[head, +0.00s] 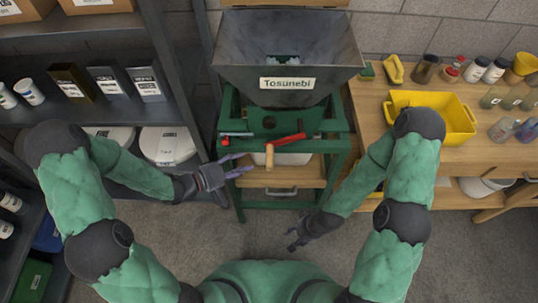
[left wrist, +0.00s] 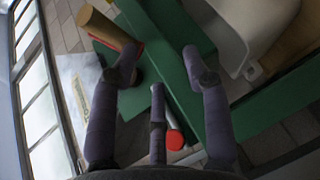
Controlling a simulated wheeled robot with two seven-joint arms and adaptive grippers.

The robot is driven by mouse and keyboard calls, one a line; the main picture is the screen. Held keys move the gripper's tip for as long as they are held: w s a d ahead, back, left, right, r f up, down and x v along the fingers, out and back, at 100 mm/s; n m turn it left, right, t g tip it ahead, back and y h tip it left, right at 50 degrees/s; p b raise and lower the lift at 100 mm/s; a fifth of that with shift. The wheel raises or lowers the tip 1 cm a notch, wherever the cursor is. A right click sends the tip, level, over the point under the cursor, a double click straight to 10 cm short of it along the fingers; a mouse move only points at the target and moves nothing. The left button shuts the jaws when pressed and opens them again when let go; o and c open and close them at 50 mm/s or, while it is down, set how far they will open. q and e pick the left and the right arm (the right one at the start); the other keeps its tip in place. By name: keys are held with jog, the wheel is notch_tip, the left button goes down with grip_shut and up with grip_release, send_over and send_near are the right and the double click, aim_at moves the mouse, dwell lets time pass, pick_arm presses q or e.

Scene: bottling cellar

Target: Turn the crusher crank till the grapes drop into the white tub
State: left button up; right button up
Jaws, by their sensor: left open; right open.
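The crusher has a grey hopper (head: 288,42) labelled Tosunebi on a green frame (head: 230,122). Its red crank (head: 286,139) lies across the front, with a wooden handle (head: 269,156) pointing down. In the left wrist view the handle (left wrist: 103,26) is at upper left, beyond my fingers. The white tub (head: 292,159) is under the frame, partly hidden, and shows at upper right in the left wrist view (left wrist: 238,30). My left gripper (head: 240,164) is open and empty, left of the handle and apart from it. My right gripper (head: 293,238) is open and low over the floor. I cannot make out grapes.
A dark shelf (head: 178,90) with boxes and white tubs stands close on the left. A wooden bench (head: 378,118) on the right carries a yellow crate (head: 462,122), jars and bottles. A wooden drawer (head: 272,178) is below the crusher. The floor in front is clear.

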aim_at(271, 156)
pick_arm(q)
notch_tip(271, 156, up, 4)
jog(key=s+g+h, duration=0.2)
jog(key=s+h, duration=0.1)
jog(key=shift+m, duration=0.4)
jog(key=shift+b+x, duration=1.95)
jog(key=shift+x, duration=3.4)
jog(key=shift+w+f, duration=0.1)
jog(key=shift+w, duration=0.05)
grip_shut()
